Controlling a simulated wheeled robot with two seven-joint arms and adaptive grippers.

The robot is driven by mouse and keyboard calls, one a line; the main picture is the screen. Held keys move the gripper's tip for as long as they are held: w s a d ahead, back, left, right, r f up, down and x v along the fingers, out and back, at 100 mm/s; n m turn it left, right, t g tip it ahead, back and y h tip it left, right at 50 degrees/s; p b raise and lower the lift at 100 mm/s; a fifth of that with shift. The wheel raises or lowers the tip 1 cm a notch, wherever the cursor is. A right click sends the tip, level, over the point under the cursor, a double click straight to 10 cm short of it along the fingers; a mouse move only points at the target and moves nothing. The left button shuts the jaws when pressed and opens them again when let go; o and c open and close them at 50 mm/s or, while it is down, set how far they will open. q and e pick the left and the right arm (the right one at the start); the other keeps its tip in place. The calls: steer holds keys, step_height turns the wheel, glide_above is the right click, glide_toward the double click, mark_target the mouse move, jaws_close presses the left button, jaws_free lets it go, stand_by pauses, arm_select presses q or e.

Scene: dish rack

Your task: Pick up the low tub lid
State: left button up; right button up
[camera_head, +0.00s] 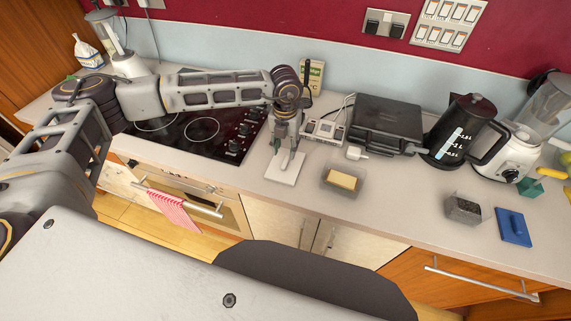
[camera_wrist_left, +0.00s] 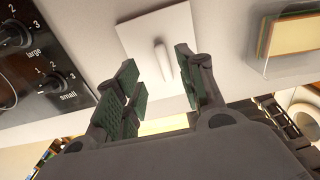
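A flat white square lid (camera_head: 284,170) with a raised handle lies on the counter, right of the hob. It also shows at the top of the left wrist view (camera_wrist_left: 140,38), with its handle (camera_wrist_left: 163,62) near my fingers. My left gripper (camera_head: 286,146) points down over this lid. In the left wrist view, the green-padded fingers (camera_wrist_left: 160,85) are apart, with the handle showing in the gap between them. I cannot tell whether they touch the lid. A low clear tub (camera_head: 331,187) with a yellow block (camera_head: 342,180) stands just right of the lid. My right gripper is not in view.
A black hob (camera_head: 200,130) with knobs lies to the left. A black grill (camera_head: 386,122), a kettle (camera_head: 462,130) and a blender (camera_head: 512,150) stand behind and right. A grey container (camera_head: 463,209) and blue lid (camera_head: 514,227) sit further right. The counter's front edge is close.

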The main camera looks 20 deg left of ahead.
mark_target(286, 160)
arm_select(q)
steer(key=shift+s+d+f+p, duration=0.1)
steer(key=shift+f+p, duration=0.2)
steer(key=shift+f, duration=0.3)
steer(key=shift+s+d+f+p, duration=0.1)
steer(key=shift+f+p, duration=0.2)
steer(key=shift+f, duration=0.25)
steer(key=shift+f+p, duration=0.3)
steer(key=shift+f, duration=1.15)
steer(key=shift+c, duration=0.5)
jaws_close()
